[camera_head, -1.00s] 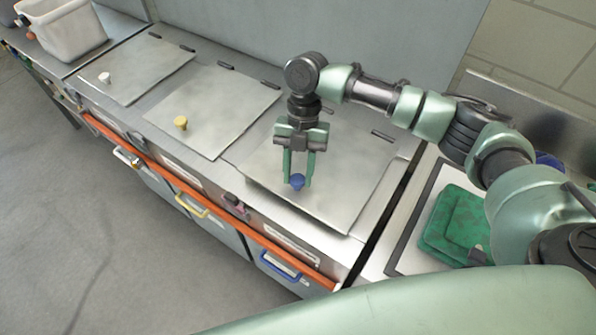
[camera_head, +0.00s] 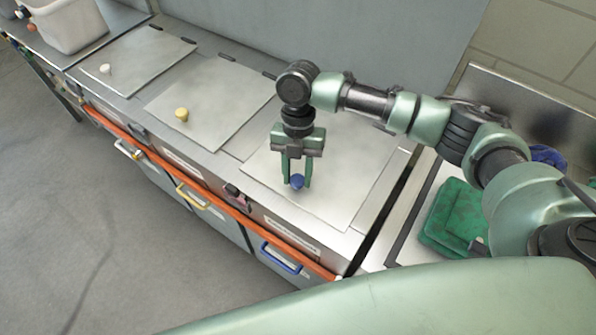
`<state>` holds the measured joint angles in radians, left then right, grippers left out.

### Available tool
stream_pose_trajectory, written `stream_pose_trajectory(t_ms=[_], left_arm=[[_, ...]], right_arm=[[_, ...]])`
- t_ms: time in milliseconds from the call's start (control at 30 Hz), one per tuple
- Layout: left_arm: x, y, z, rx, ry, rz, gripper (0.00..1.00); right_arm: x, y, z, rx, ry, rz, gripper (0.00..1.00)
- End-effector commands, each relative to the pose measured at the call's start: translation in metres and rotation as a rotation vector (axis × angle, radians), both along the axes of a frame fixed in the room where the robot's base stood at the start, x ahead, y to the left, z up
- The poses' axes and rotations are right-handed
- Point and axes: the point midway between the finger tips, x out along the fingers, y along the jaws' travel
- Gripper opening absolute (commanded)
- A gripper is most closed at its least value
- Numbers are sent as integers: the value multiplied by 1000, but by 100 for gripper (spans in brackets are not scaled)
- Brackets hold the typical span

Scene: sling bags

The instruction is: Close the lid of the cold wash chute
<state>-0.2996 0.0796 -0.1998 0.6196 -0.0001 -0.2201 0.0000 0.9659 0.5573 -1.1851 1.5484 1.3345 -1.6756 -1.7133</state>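Three metal chute lids lie in a row on the steel counter. The right lid (camera_head: 345,165) has a blue knob (camera_head: 297,182); it now lies flat or very nearly flat, level with the counter top. My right gripper (camera_head: 296,181) points down over this lid's front part, with its two green fingers on either side of the blue knob, apparently gripping it. The middle lid (camera_head: 215,100) has a yellow knob (camera_head: 182,114) and the left lid (camera_head: 140,58) a white knob (camera_head: 105,69); both lie flat. The chute labels are too small to read. My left gripper is out of view.
An orange rail (camera_head: 215,201) runs along the counter front, above bins with a yellow handle (camera_head: 192,196) and a blue handle (camera_head: 281,259). Folded green cloth (camera_head: 455,220) lies at right beneath my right arm. A white tub (camera_head: 68,24) stands at far left.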

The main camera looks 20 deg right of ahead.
Motion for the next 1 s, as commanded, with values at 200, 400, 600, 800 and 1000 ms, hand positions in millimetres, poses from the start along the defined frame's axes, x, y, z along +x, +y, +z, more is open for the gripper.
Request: stream_pose_trajectory(t_ms=[200, 400, 600, 800, 1000], left_arm=[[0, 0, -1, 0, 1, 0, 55], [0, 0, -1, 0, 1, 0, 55], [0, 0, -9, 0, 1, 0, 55], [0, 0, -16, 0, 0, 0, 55], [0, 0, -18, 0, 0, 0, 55]], right_arm=[[-2, 0, -3, -2, 6, 1, 55], [-1, 0, -1, -1, 5, 1, 55], [7, -3, 22, 1, 2, 2, 55], [16, -6, 54, 0, 4, 0, 55], [19, -8, 70, -1, 8, 1, 55]])
